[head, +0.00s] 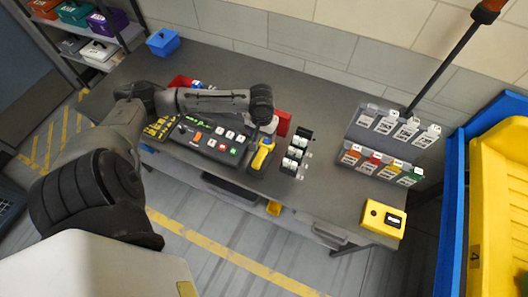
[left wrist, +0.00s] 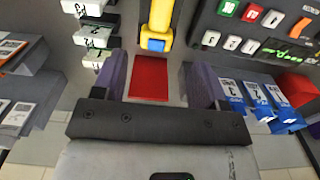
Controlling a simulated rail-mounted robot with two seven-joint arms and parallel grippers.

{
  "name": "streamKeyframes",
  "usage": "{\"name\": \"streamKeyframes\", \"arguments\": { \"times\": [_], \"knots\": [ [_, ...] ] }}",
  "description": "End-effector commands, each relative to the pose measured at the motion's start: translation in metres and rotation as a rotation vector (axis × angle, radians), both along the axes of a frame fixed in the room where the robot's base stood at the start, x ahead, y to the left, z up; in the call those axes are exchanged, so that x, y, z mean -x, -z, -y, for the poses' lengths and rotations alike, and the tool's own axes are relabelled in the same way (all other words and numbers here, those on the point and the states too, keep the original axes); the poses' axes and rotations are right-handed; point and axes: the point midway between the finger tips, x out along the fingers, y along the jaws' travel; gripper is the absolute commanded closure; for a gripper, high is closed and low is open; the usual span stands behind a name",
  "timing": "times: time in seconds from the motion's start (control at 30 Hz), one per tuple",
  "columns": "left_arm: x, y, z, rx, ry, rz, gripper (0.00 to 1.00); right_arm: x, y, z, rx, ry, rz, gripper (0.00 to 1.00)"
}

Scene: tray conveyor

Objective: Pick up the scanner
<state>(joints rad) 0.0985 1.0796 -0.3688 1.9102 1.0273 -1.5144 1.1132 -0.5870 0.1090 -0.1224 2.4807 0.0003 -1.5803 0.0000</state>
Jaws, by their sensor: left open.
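The yellow and dark scanner (head: 262,154) lies on the grey table at the right end of the black button panel. In the left wrist view the scanner (left wrist: 157,22) shows as a yellow body with a blue part, ahead of the fingers and roughly centred between them. My left gripper (left wrist: 155,64) is open and empty, its purple-grey fingers apart from the scanner. In the head view its arm reaches over the table and ends just behind the scanner; the fingers are hard to make out there. My right gripper is in neither view.
A button panel (head: 212,141) lies left of the scanner, white-labelled black blocks (head: 296,153) right of it. A red item (head: 283,122) sits behind. A blue bin (head: 162,42), card racks (head: 394,127) and a yellow box (head: 382,219) stand farther off. The right-front tabletop is mostly clear.

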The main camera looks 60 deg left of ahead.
Motion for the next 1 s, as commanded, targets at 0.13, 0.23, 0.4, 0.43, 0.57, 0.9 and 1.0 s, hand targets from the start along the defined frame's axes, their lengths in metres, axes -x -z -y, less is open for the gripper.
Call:
{"name": "streamKeyframes", "arguments": {
  "times": [0.13, 0.23, 0.4, 0.43, 0.57, 0.9, 1.0],
  "knots": [
    [0.001, 0.024, 0.001, 0.001, -0.015, -0.003, 0.34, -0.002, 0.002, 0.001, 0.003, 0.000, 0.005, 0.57],
    [0.001, 0.042, 0.000, 0.000, -0.013, -0.002, 0.34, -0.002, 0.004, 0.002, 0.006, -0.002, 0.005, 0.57],
    [0.001, 0.067, 0.000, -0.001, -0.013, -0.002, 0.34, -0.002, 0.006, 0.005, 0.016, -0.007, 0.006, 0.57],
    [0.001, 0.070, 0.000, 0.000, -0.012, -0.001, 0.34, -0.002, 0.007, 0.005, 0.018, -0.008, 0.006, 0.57],
    [0.001, 0.080, 0.000, -0.001, -0.011, -0.001, 0.34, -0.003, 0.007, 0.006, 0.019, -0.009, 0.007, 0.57],
    [0.004, 0.107, 0.002, 0.000, -0.011, -0.002, 0.34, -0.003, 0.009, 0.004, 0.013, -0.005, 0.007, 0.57],
    [0.005, 0.120, 0.002, -0.002, -0.010, -0.001, 0.34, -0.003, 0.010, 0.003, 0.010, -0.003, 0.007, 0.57]
  ]
}}
